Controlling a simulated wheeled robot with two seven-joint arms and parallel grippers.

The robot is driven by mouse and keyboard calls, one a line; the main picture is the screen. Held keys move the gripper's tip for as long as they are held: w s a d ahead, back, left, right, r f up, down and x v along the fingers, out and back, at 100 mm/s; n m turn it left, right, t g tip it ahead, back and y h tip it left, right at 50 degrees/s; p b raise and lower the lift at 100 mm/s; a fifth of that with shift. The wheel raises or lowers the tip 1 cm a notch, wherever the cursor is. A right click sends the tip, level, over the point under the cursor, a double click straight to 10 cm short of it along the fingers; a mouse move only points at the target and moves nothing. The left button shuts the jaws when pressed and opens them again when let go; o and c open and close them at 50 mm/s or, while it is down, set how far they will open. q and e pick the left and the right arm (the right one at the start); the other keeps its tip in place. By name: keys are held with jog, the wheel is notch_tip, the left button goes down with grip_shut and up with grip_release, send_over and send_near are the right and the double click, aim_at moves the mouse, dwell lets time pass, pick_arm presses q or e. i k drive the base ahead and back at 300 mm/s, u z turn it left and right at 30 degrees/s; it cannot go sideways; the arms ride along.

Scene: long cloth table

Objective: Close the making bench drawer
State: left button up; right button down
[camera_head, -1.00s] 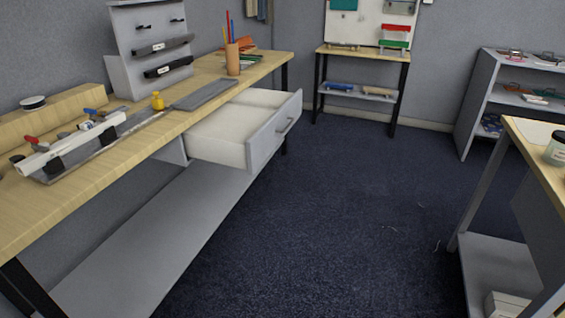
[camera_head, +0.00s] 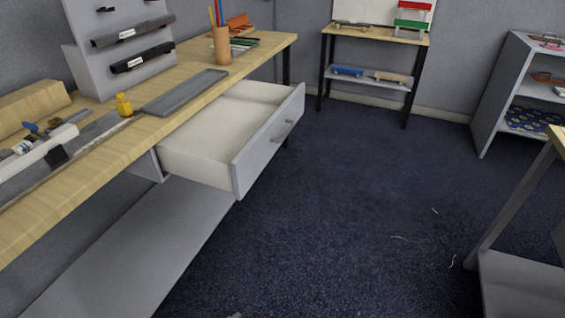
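The making bench (camera_head: 115,152) has a wooden top and runs along the left side of the view. Its grey drawer (camera_head: 262,150) hangs open under the top, pulled well out over the floor, with a pale, empty-looking interior. A grey bar handle (camera_head: 283,130) is on the drawer's front panel, which faces right. Neither of my grippers is clearly in view, and nothing is seen touching the drawer.
A grey tray (camera_head: 185,92), a yellow bottle (camera_head: 124,105) and a pencil cup (camera_head: 222,46) stand on the bench. Another table (camera_head: 528,284) edges in at the right. The dark carpet (camera_head: 350,210) between them is mostly clear.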

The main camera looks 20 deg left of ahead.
aim_at(226, 145)
jog(key=u, duration=0.55)
jog(key=i, duration=0.95)
jog(key=u, duration=0.85)
